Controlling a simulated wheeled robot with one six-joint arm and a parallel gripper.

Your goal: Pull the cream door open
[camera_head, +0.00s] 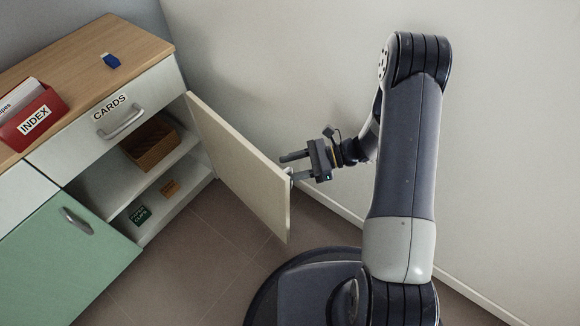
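The cream door (240,165) of the cabinet stands swung wide open, its free edge toward the robot and its hinge side at the cabinet's right end. My gripper (287,166) is at the top of the door's free edge, on the door's outer side. Its two fingers are spread apart and point left. One finger reaches past the door's top edge and the other is close to a small metal piece at the corner, perhaps the door's handle. The door hides most of its outer face, and I cannot tell whether a finger touches it.
The open compartment shows shelves with a brown wooden box (152,146) and small green (139,214) and orange boxes (170,188). A CARDS drawer (110,115) and a green door (62,255) are shut. A red INDEX box (33,118) and a blue item (111,60) are on top. A wall is at right.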

